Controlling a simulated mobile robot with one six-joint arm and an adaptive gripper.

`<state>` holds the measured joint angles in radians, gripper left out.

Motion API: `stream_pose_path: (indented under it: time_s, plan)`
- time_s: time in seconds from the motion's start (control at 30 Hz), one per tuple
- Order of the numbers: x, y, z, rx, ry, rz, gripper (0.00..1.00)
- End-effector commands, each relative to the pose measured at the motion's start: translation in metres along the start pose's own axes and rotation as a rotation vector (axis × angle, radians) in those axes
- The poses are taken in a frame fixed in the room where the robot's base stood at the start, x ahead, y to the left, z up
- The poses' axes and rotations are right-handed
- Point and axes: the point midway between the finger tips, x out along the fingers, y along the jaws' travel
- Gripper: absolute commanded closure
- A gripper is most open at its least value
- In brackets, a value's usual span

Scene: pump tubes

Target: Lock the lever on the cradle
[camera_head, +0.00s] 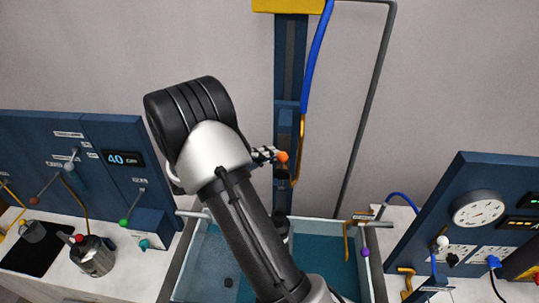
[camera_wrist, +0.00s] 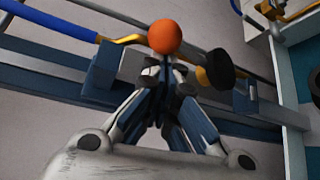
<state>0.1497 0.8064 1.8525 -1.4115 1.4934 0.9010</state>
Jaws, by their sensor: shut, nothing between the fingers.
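The lever's orange ball knob (camera_head: 282,157) shows beside the dark blue upright column (camera_head: 290,60) in the head view. In the wrist view the orange knob (camera_wrist: 165,37) sits just beyond my fingertips. My gripper (camera_head: 265,155) is shut and empty, with its tips close to the knob; I cannot tell whether they touch it. The wrist view also shows my gripper (camera_wrist: 168,72), fingers together. The cradle's blue blocks (camera_wrist: 103,68) stand on the rail around a brass tube (camera_wrist: 122,40). The lever's arm is mostly hidden behind the knob and fingers.
A blue hose (camera_head: 317,55) runs down to the brass tube. Below is a water tank (camera_head: 200,265) with a metal rim. A purple ball (camera_head: 365,252) is at its right side. Instrument panels stand left (camera_head: 100,150) and right (camera_head: 450,190). A dark round part (camera_wrist: 220,70) is right of my fingers.

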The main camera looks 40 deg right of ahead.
Motion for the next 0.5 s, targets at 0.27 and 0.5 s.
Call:
stream_pose_path:
  time_s: [0.27, 0.5]
  plan:
    - [-0.015, -0.02, 0.019, 0.024, 0.002, 0.018, 1.0]
    - [-0.034, -0.045, 0.044, 0.022, 0.001, 0.018, 1.0]
